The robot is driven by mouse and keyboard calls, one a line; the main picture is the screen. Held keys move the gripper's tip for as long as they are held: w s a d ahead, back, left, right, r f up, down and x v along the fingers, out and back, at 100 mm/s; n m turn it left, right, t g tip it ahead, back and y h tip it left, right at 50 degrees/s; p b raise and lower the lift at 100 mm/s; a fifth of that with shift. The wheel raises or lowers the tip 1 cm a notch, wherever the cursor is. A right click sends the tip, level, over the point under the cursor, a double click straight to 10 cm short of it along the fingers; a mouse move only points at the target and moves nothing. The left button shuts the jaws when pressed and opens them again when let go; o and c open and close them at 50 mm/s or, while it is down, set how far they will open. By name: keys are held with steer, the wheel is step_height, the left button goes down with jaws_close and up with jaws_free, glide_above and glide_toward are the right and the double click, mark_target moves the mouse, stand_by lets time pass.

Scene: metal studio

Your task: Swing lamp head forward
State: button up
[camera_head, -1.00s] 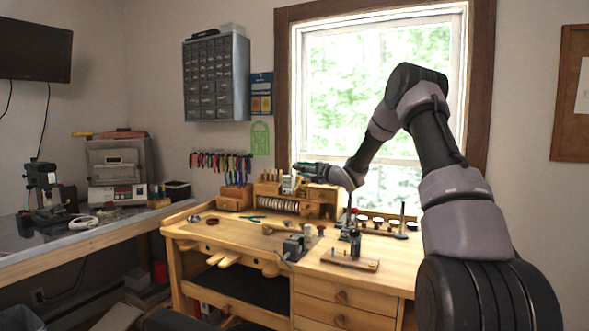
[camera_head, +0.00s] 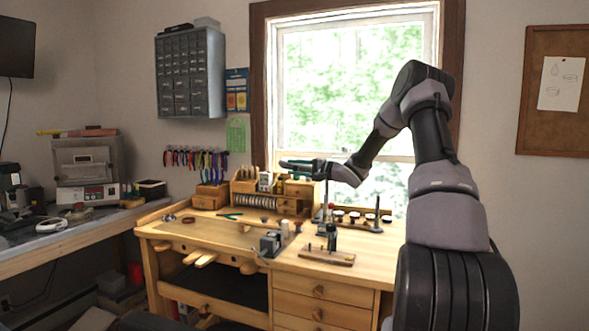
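A dark, teal-tinged lamp head (camera_head: 299,164) appears to sit above the back of the wooden workbench, in front of the window's lower left. A thin upright post (camera_head: 326,193) stands below its right end. My gripper (camera_head: 328,170) comes in from the right at the same height and overlaps the right end of the lamp head. The fingers are small and dark against it, so I cannot tell whether they touch it or how far they are apart.
The workbench (camera_head: 370,273) carries a small grey vise (camera_head: 271,243), a wooden block with a dark tool (camera_head: 327,256) and a rack of small cups (camera_head: 355,218). A wooden organizer (camera_head: 245,187) stands at the back. The front bench top is mostly clear.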

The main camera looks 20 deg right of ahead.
steer(key=shift+o, duration=1.2)
steer(key=shift+d+f, duration=0.1)
steer(key=shift+f, duration=0.45)
steer(key=shift+r, duration=0.15)
steer(key=shift+w+r, duration=0.1)
steer(key=shift+r, duration=0.05)
steer(key=v, duration=1)
steer(key=shift+s+d, duration=0.2)
steer(key=shift+s, duration=0.1)
